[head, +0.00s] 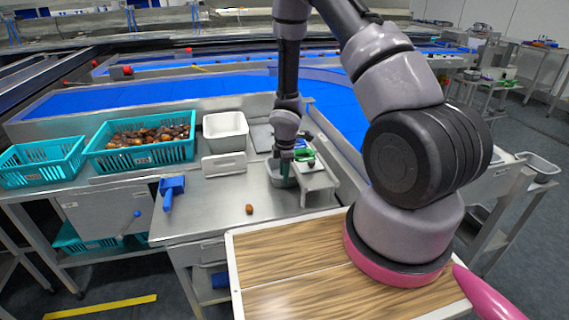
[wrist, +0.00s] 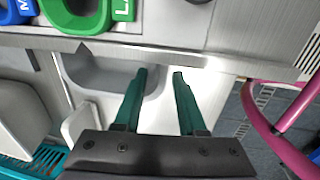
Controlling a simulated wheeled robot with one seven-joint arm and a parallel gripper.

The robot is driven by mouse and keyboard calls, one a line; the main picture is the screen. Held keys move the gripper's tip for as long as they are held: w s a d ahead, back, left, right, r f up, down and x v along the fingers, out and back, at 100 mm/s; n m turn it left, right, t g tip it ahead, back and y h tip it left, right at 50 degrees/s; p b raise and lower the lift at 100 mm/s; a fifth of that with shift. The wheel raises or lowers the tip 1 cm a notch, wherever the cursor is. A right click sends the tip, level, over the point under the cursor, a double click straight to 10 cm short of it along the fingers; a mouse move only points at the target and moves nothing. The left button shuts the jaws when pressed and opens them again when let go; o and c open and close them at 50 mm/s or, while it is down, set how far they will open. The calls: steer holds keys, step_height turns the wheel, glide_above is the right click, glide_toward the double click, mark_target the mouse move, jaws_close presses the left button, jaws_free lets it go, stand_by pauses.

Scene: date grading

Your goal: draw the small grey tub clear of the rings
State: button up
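The small grey tub (wrist: 100,78) sits under the front edge of the ring stand in the wrist view. In the head view the tub (head: 281,180) shows partly beneath my gripper (head: 284,158). A green ring marked L (wrist: 104,20) and a blue ring (wrist: 18,10) are on the stand above and beyond the tub. My gripper (wrist: 160,72) is open, its two green fingers apart. One finger overlaps the tub's right part and the other lies just right of it. I cannot tell whether either touches the tub.
The metal ring stand (head: 318,181) is close beside my gripper. A white bin (head: 225,132), teal crate of dates (head: 100,158) and blue scoop (head: 171,188) lie to the left. A single date (head: 249,209) lies on the steel bench (head: 215,215), whose front is mostly clear.

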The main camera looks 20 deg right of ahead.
steer(key=shift+w+f, duration=0.15)
steer(key=shift+f, duration=0.8)
steer(key=shift+w+f, duration=0.1)
steer(key=shift+f, duration=0.85)
steer(key=shift+c, duration=0.3)
jaws_close()
